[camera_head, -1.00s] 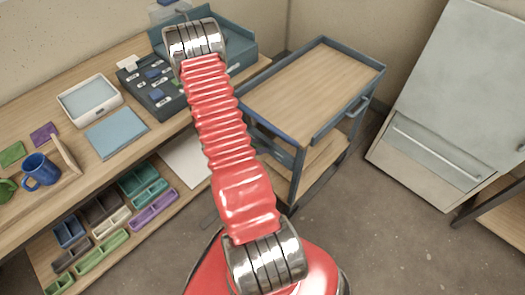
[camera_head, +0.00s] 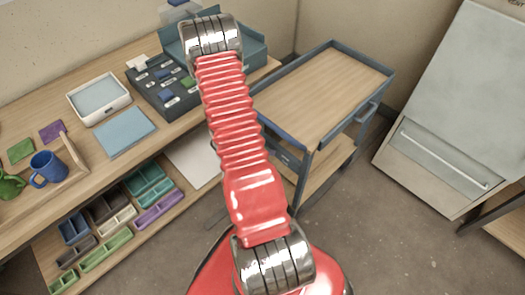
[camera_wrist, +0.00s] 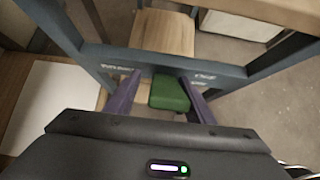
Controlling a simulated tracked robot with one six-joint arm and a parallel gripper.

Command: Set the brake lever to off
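A green block-shaped handle (camera_wrist: 169,93), which looks like the brake lever, shows in the wrist view just below a blue-grey bar of the cart (camera_wrist: 232,77). A pale label sits on the bar to each side of it, too blurred to read surely. My gripper (camera_wrist: 160,76) has two purple fingers standing apart, one on each side of the green handle. A gap shows at the left finger; the right finger is very close, and I cannot tell whether it touches. In the head view my red arm hides the gripper and the handle.
The blue-framed cart (camera_head: 385,77) with a wooden top stands right of my arm. A wooden workbench (camera_head: 82,165) with a tray, mugs and bins is at left. A grey cabinet (camera_head: 455,90) stands at right. Floor (camera_head: 395,240) is clear at lower right.

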